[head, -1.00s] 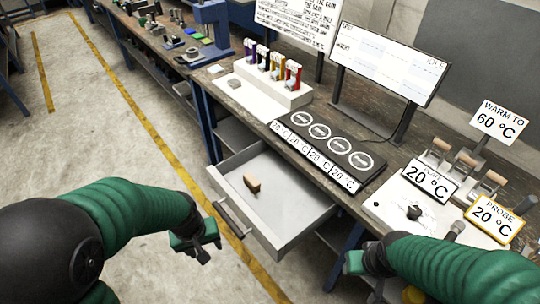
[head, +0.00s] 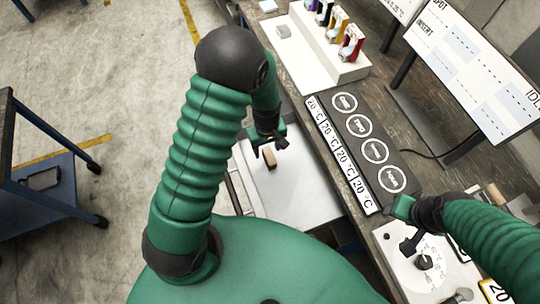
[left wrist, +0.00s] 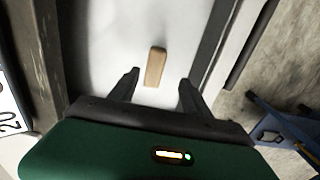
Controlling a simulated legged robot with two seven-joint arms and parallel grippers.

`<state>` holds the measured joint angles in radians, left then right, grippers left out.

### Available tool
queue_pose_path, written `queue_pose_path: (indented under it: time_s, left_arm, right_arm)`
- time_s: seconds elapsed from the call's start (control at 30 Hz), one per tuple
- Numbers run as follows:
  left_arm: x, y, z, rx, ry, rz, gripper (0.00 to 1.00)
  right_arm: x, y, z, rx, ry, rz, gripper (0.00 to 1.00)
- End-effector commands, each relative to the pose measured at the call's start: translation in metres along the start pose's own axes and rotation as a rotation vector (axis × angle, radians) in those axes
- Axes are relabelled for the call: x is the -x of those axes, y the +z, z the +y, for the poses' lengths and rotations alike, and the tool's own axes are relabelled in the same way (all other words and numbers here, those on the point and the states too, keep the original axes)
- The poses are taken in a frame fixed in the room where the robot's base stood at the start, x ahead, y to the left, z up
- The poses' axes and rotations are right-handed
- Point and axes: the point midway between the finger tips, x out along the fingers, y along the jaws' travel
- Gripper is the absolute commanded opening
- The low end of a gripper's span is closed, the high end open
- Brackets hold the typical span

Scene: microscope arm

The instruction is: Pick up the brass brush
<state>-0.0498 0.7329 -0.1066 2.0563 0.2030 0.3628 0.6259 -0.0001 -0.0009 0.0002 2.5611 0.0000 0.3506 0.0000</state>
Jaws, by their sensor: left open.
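A small wooden-handled block, which looks like the brush (head: 270,158), lies in the open drawer (head: 290,200). No brass bristles can be made out. In the left wrist view the brush (left wrist: 155,67) lies on the pale drawer floor, ahead of and between my fingertips. My left gripper (head: 268,148) is open and empty, above the drawer beside the brush; it also shows in the left wrist view (left wrist: 158,88). My right gripper (head: 407,240) is over the white dial panel; its jaws are too small to judge.
The workbench has a black strip of round plates (head: 358,135) with several temperature labels. A white rack (head: 318,48) holds coloured tools behind it. A monitor (head: 480,70) stands at the right. A blue cart (head: 45,185) stands at the left on open floor.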

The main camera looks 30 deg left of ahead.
Motion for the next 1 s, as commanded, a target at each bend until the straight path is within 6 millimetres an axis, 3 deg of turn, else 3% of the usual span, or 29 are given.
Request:
queue_pose_path:
  time_s: [0.1,0.33,0.5,0.77,1.0]
  left_arm:
    - [-0.027,0.001,0.001,-0.002,-0.003,-0.002,0.56]
    - [-0.051,0.001,0.002,-0.002,-0.001,-0.001,0.56]
    - [-0.083,-0.004,0.004,-0.003,-0.001,-0.001,0.56]
    - [-0.092,-0.005,0.005,-0.003,0.001,0.002,0.56]
    - [-0.092,-0.004,0.004,-0.003,0.001,0.002,0.29]
  right_arm:
    - [0.001,-0.001,0.000,0.000,0.000,0.001,0.43]
    - [0.005,-0.002,0.000,0.000,0.000,0.001,0.43]
    - [0.011,-0.003,0.000,0.000,0.000,0.001,0.43]
    - [0.010,-0.003,0.000,0.000,0.000,0.001,0.43]
    - [0.010,-0.003,0.000,0.000,0.000,0.001,0.43]
